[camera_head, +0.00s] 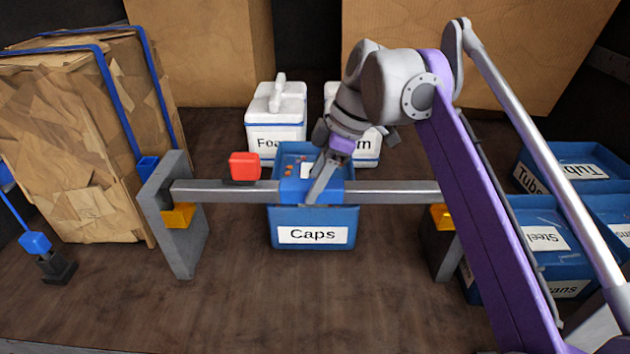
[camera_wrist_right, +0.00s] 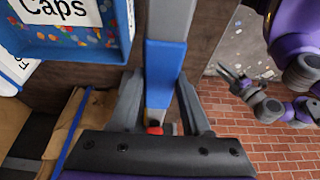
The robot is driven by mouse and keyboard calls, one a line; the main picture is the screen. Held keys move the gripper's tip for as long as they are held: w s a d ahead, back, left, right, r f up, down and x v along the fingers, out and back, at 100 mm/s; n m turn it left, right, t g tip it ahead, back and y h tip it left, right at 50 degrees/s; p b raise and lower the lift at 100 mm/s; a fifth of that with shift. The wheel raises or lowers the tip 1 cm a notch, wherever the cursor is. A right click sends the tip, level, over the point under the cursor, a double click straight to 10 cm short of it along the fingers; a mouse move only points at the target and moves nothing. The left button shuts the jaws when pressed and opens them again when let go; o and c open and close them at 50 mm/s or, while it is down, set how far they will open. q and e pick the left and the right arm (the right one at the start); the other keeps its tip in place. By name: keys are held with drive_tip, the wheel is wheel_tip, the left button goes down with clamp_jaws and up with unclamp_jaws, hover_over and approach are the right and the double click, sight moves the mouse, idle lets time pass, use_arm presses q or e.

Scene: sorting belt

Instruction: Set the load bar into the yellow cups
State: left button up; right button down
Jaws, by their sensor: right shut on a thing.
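The load bar (camera_head: 225,191) is a long grey bar with a blue middle section; it lies level across the head view. My right gripper (camera_head: 314,190) is shut on the blue section, which also shows between the fingers in the right wrist view (camera_wrist_right: 162,65). The left yellow cup (camera_head: 178,216) is on a grey stand, just under the bar's left end. The right yellow cup (camera_head: 441,217) is under the right end, partly hidden by my arm. I cannot tell whether the bar touches the cups. My left gripper (camera_wrist_right: 232,82) is small and apart from the bar; its opening is unclear.
A red block (camera_head: 245,166) shows at the bar's upper edge, left of my gripper. A blue cup (camera_head: 147,166) is higher on the left stand (camera_head: 183,245). A blue Caps bin (camera_head: 315,218) stands behind and below the bar. Strapped cardboard is left; more blue bins (camera_head: 577,166) are right.

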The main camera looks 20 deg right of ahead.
drive_tip(key=shift+f+b, duration=1)
drive_tip(key=shift+f, duration=1.25)
drive_tip(key=shift+c, duration=1.4)
unclamp_jaws()
drive_tip(key=p+v, duration=0.2)
drive_tip(key=v, duration=0.8)
drive_tip(key=shift+d+r, duration=0.2)
drive_tip(key=shift+r, duration=0.15)
